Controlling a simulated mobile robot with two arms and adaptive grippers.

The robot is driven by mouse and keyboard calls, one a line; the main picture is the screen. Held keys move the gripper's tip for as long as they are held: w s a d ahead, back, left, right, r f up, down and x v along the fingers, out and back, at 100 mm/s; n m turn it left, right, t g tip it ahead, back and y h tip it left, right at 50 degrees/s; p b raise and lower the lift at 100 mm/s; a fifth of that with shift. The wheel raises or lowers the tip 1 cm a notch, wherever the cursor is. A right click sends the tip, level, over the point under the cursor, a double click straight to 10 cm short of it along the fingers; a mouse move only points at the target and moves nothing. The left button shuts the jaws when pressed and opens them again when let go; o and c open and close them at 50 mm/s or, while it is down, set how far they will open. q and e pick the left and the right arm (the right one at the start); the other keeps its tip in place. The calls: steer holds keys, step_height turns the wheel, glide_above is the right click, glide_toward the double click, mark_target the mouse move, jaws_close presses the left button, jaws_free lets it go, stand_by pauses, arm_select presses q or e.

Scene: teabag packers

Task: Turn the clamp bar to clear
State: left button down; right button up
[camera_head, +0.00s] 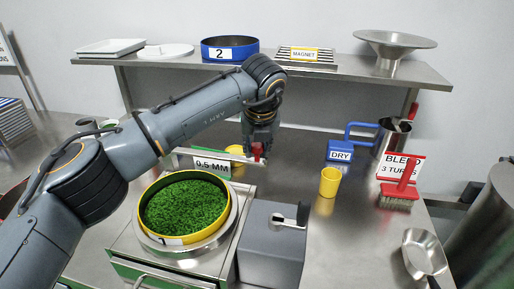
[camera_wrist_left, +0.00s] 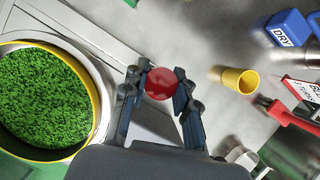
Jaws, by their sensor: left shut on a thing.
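My left gripper (camera_head: 258,148) reaches in from the left, over the bench behind the yellow-rimmed sieve (camera_head: 141,212). It is shut on a red knob (camera_head: 257,154), which looks to be at the right end of the pale clamp bar (camera_head: 217,156). The bar runs left from the knob behind the 0.5 MM sign, beyond the sieve's back rim. In the left wrist view the knob (camera_wrist_left: 160,84) is a red ball between the fingers of my left gripper (camera_wrist_left: 160,88). The sieve holds green leaf. My right gripper is not in view.
A raised shelf (camera_head: 310,82) spans the back.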

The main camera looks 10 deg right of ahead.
arm_select(q)
steer(key=c, duration=1.5)
jaws_free()
steer(key=shift+w+r, duration=0.15)
steer(key=shift+r, duration=0.05)
steer(key=o, duration=0.5)
steer(key=shift+w+d+f, duration=0.1)
steer(key=shift+f, duration=0.05)
steer(key=shift+c, duration=0.2)
steer(key=v, duration=1.2)
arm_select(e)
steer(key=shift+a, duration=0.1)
